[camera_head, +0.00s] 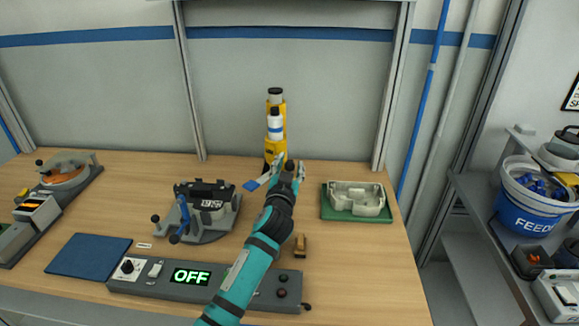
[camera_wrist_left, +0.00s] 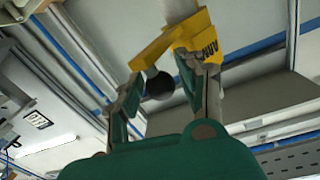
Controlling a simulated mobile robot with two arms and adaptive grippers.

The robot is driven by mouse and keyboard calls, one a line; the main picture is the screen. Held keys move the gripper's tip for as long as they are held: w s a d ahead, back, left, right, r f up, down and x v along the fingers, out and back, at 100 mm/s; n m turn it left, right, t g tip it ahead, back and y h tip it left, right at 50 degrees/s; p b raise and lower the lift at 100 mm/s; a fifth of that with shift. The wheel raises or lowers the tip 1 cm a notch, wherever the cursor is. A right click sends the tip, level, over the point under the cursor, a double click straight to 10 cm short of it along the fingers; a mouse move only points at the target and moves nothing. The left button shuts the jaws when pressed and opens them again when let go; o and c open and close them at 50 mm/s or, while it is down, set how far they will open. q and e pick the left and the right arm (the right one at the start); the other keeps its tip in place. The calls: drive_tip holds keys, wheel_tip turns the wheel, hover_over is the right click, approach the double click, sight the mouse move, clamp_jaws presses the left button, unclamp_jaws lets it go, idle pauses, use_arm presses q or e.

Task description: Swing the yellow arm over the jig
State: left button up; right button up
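The yellow arm (camera_head: 275,148) stands upright near the back wall, with a white and blue cylinder on its front. In the left wrist view its yellow bracket (camera_wrist_left: 185,38) spans above my fingers, with a black ball knob (camera_wrist_left: 159,86) below it. My left gripper (camera_head: 285,164) is at the foot of the yellow arm, partly hiding it. Its fingers (camera_wrist_left: 162,88) are apart, one either side of the knob; a gap shows on the right side, and contact is not clear. A green fixture (camera_head: 328,214) holding a grey metal housing (camera_head: 356,197), perhaps the jig, lies to the right. My right gripper is out of view.
A grey clamp device (camera_head: 207,207) with a blue handle stands left of my arm. A control box (camera_head: 195,277) reading OFF lies along the front. A blue mat (camera_head: 88,256) is at left. Bare table lies between my gripper and the green fixture.

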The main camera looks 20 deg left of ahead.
use_arm(q)
clamp_jaws()
drive_tip(key=shift+w+f, duration=0.1)
drive_tip(key=shift+f, duration=0.15)
drive_tip(key=shift+w, duration=0.1)
